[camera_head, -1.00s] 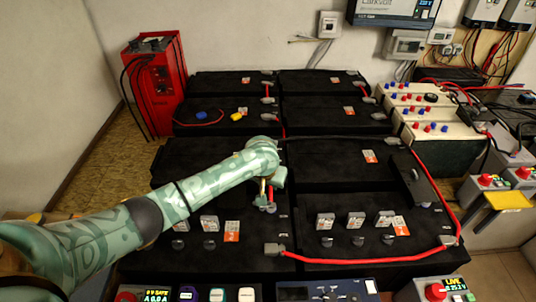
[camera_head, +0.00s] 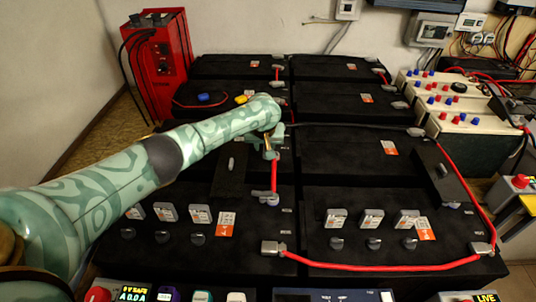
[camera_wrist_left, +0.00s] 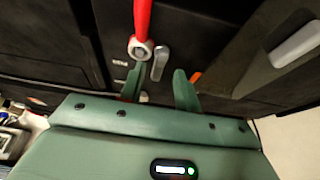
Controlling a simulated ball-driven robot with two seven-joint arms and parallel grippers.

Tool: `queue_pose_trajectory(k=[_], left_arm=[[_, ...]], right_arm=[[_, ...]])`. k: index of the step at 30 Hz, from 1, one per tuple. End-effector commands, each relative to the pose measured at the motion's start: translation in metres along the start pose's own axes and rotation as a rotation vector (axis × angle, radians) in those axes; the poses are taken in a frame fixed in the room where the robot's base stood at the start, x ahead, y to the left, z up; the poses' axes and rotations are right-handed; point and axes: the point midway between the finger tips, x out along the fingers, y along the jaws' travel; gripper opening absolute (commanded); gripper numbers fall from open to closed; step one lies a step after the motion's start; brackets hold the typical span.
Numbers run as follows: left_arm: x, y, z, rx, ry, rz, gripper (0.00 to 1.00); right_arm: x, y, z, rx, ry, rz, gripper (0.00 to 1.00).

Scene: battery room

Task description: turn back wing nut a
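My left gripper (camera_head: 272,140) is over the middle of the battery bank, at the upper end of a short red cable (camera_head: 274,178). In the left wrist view its two green fingers (camera_wrist_left: 158,88) stand apart, with nothing seen clamped between them. Just beyond the fingertips are the cable's round metal lug (camera_wrist_left: 140,48) and a small silver upright piece (camera_wrist_left: 160,62), which may be wing nut a; I see no label. The gripper partly hides this terminal in the head view. My right gripper is not in view.
Black batteries (camera_head: 345,150) fill the middle. A raised black cover (camera_head: 231,170) stands left of the short cable, another (camera_head: 434,172) at the right. A long red cable (camera_head: 380,267) runs along the front. A red cabinet (camera_head: 160,65) stands back left.

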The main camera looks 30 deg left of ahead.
Motion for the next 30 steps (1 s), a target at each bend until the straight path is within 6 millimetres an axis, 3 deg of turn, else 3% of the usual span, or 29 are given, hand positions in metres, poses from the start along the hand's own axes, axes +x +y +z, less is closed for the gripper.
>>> queue_pose_trajectory(k=[1, 3, 14, 18, 30], left_arm=[[0.0118, 0.0006, 0.0017, 0.001, -0.002, -0.001, 0.33], [0.0163, 0.0006, 0.0008, 0.001, 0.000, 0.000, 0.33], [0.0171, 0.0007, -0.0013, 0.001, 0.002, 0.002, 0.33], [0.0172, 0.0007, -0.0012, 0.001, 0.002, 0.002, 0.00], [0.0152, 0.0009, -0.0009, 0.034, 0.001, 0.018, 0.00]], right_arm=[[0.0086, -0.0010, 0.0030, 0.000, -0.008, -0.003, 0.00], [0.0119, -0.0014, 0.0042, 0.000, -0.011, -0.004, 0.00], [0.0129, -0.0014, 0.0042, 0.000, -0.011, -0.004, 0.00], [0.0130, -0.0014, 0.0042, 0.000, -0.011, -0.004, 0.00], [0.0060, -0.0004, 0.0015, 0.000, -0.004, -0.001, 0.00]])
